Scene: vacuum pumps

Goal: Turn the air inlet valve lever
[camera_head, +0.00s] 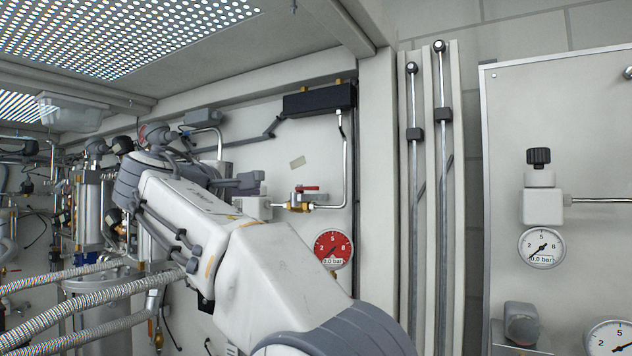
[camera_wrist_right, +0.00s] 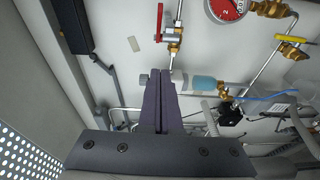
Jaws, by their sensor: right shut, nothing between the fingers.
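A red valve lever (camera_head: 308,188) sits on a brass valve body (camera_head: 300,205) on the pale panel, roughly in line with its pipe. The lever also shows in the right wrist view (camera_wrist_right: 159,22), beside the pipe at the top centre. My right gripper (camera_head: 256,179) is shut and empty, just left of the valve in the head view. In the right wrist view its dark fingers (camera_wrist_right: 162,75) lie together, their tips appearing a little below the lever and apart from it. My left gripper is not in view.
A red gauge (camera_head: 333,250) is below the valve, and a black box (camera_head: 319,99) is mounted above it. A metal pipe (camera_head: 344,160) bends down on the right. A yellow handle (camera_wrist_right: 289,38) shows in the right wrist view. Corrugated hoses (camera_head: 95,298) cross the lower left.

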